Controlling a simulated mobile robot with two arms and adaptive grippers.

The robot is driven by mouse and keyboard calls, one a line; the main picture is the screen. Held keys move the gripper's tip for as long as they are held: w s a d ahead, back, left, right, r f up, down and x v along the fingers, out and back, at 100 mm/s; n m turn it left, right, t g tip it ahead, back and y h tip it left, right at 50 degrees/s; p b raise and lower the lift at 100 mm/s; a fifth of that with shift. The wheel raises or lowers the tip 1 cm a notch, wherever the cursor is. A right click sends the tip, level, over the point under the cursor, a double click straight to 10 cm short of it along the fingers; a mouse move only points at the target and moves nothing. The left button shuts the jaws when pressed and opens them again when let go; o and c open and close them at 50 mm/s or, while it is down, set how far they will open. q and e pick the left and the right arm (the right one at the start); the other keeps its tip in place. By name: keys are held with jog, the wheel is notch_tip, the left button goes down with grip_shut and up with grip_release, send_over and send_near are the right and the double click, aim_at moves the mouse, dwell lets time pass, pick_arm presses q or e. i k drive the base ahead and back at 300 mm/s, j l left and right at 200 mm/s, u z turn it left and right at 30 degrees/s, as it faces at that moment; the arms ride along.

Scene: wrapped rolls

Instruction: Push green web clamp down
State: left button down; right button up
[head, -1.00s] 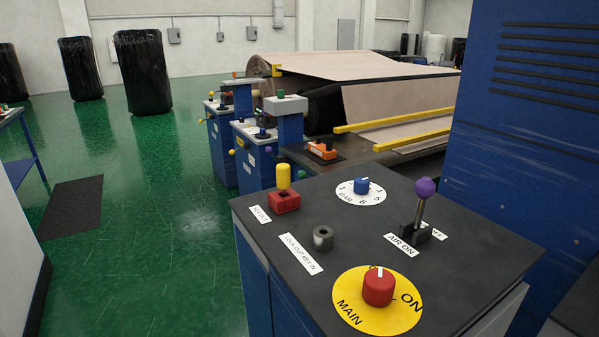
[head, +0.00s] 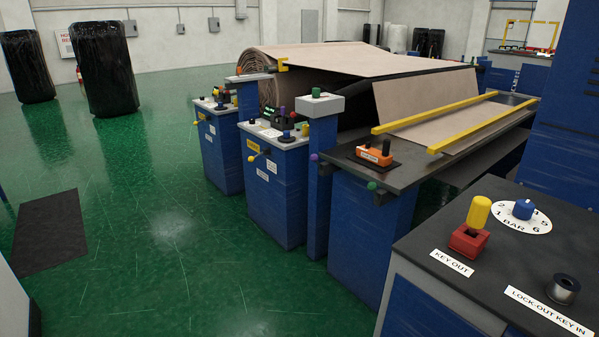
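A grey block (head: 305,105) tops a blue post beside the big roll, with a small green knob (head: 316,92) standing up on it. Another green knob (head: 372,187) sticks out from the front edge of the dark table (head: 420,171). A dark green piece (head: 283,119) sits on top of the middle blue cabinet. I cannot tell which of these is the green web clamp. Neither of my grippers is in view.
A control console (head: 470,285) with a yellow-topped key (head: 478,211) and a blue dial (head: 523,209) stands at the lower right. Yellow bars (head: 430,113) cross the table. Black wrapped rolls (head: 105,75) stand at the back left.

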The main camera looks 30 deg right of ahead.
aim_at(372, 186)
jog(key=i+j, duration=0.15)
jog(key=i, duration=0.4)
jog(key=i+j+z, duration=0.1)
jog(key=i, duration=0.5)
jog(key=i+j, duration=0.25)
jog(key=i, duration=0.3)
jog(key=i+l+z, duration=0.1)
jog(key=i+z, duration=0.15)
jog(key=z, duration=0.25)
jog(key=i+z, duration=0.2)
jog(key=z, duration=0.3)
jog(key=i+z, duration=0.25)
jog(key=z, duration=0.2)
jog(key=i+j+z, duration=0.2)
jog(key=z, duration=0.3)
jog(key=i+z, duration=0.25)
jog(key=z, duration=0.2)
jog(key=i+j+z, duration=0.15)
jog(key=z, duration=0.25)
jog(key=i+j+z, duration=0.25)
jog(key=z, duration=0.2)
jog(key=i+j+z, duration=0.3)
jog(key=z, duration=0.15)
